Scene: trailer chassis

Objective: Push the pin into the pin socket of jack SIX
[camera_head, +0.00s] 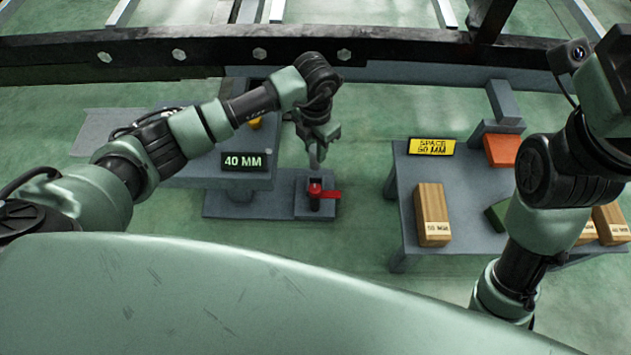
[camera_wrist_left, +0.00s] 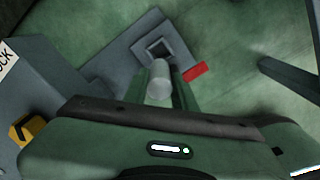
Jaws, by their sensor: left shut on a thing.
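My left gripper (camera_head: 317,152) points down over a small grey block (camera_head: 300,207) on the floor plate. In the left wrist view the left gripper (camera_wrist_left: 162,95) is shut on a pale grey cylinder, seemingly the pin (camera_wrist_left: 160,78). Beyond the pin's end is a square dark opening, seemingly the pin socket (camera_wrist_left: 158,47). I cannot tell whether the pin touches it. A red tab (camera_head: 331,194) sticks out to the right there; it also shows in the left wrist view (camera_wrist_left: 195,72). No jack number is readable. My right arm shows at the right, but its fingertips are not visible.
A grey stand with a "40 MM" sign (camera_head: 244,161) is just left of the left gripper. At the right, a grey table (camera_head: 408,200) holds wooden blocks (camera_head: 432,215), a yellow sign (camera_head: 432,147) and an orange block (camera_head: 500,151). A dark beam (camera_head: 210,52) crosses behind.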

